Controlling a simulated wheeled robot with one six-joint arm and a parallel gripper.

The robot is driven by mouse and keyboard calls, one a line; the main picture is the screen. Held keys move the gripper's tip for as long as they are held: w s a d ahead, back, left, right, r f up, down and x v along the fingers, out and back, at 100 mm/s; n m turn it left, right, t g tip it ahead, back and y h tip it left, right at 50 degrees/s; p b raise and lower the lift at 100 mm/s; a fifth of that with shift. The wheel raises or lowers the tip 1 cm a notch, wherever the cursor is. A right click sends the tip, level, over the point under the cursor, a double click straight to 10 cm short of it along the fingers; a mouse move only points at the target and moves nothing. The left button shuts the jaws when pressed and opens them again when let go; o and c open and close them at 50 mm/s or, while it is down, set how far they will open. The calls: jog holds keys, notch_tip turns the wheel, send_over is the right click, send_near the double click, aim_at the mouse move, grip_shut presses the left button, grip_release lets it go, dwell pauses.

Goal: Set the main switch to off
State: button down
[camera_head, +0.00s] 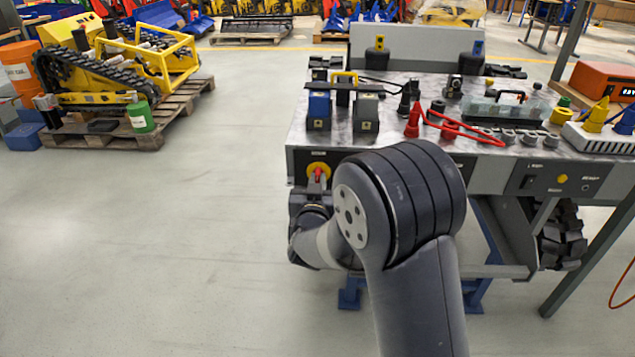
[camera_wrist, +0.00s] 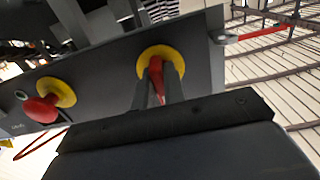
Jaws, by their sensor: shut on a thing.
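The main switch has a red handle on a round yellow plate (camera_head: 318,168), on the front panel of the carrier's grey deck, near its left end. In the wrist view, the switch's yellow plate (camera_wrist: 153,53) is at upper middle. My gripper (camera_wrist: 159,78) is shut on the red handle, with one finger on each side of it. The handle looks roughly in line with the fingers. In the head view my forearm and wrist cover part of the panel, and the fingers are hard to make out below the switch. Any switch markings are too small to read.
A red mushroom button (camera_wrist: 41,108) on a yellow ring sits on the same panel in the wrist view. The grey deck (camera_head: 385,128) carries red cable, boxes and connectors. A pallet (camera_head: 185,112) with a yellow tracked machine stands at left. The floor (camera_head: 150,250) at left is clear.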

jog(key=c, duration=1.5)
grip_release()
jog(key=shift+s, duration=0.15)
jog(key=s, duration=0.5)
jog(key=s+p, duration=0.1)
jog(key=s, duration=0.4)
jog(key=shift+s+a, duration=0.2)
jog(key=shift+s, duration=0.1)
jog(key=w+b, duration=0.1)
jog(key=w, duration=1)
jog(key=shift+d, duration=0.2)
jog(key=shift+s, duration=0.1)
